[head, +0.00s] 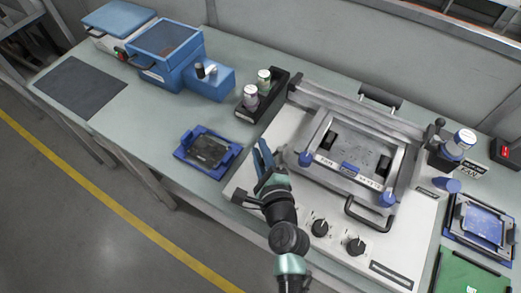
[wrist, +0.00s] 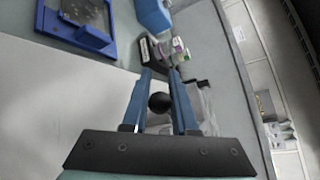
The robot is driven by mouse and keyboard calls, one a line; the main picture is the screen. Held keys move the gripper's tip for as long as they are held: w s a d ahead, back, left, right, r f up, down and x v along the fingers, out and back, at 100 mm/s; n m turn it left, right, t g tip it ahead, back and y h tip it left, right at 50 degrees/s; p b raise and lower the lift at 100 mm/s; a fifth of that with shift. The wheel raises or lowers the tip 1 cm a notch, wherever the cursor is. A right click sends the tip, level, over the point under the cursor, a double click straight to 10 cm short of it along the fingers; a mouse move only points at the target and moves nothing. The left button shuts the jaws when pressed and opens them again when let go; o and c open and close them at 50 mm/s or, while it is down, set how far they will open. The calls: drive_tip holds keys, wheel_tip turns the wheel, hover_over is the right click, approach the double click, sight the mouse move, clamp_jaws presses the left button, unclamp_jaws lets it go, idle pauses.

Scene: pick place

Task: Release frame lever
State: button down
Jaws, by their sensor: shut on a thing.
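The white machine (head: 262,212) on the bench carries a hinged grey frame (head: 400,150) with a black front handle (head: 366,217). My gripper (head: 264,158) is at the left edge of this machine, beside the frame. In the wrist view its two blue fingers (wrist: 162,90) are closed on a round black knob (wrist: 159,102), which I take for the end of the frame lever. The knob sits between the fingers. The lever's shaft is hidden in the wrist view, and the gripper hides the held knob in the head view.
A blue fixture (head: 186,154) holding a dark plate lies left of my gripper. A black rack (head: 273,110) with bottles stands behind it. Blue boxes (head: 165,58) are at the far left. A bottle (head: 458,143), blue trays (head: 483,225) and a green board (head: 465,275) are on the right.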

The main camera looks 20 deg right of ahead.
drive_tip(key=shift+f+b, duration=0.15)
drive_tip(key=shift+b, duration=0.2)
drive_tip(key=shift+s+f+n+y+b, duration=0.2)
drive_tip(key=shift+n+y+b, duration=0.4)
drive_tip(key=shift+b, duration=0.6)
drive_tip(key=shift+s+r+n+y+b, duration=0.15)
drive_tip(key=shift+s+n+y+b, duration=0.1)
drive_tip(key=shift+n+y+b, duration=0.45)
drive_tip(key=shift+s+r+n+y+b, duration=0.15)
drive_tip(key=shift+s+n+y+b, duration=0.2)
drive_tip(key=shift+y, duration=0.65)
drive_tip(key=shift+w, duration=0.1)
drive_tip(key=c, duration=0.7)
unclamp_jaws()
drive_tip(key=v, duration=1.3)
drive_tip(key=shift+r+b, duration=0.1)
drive_tip(key=shift+b, duration=0.2)
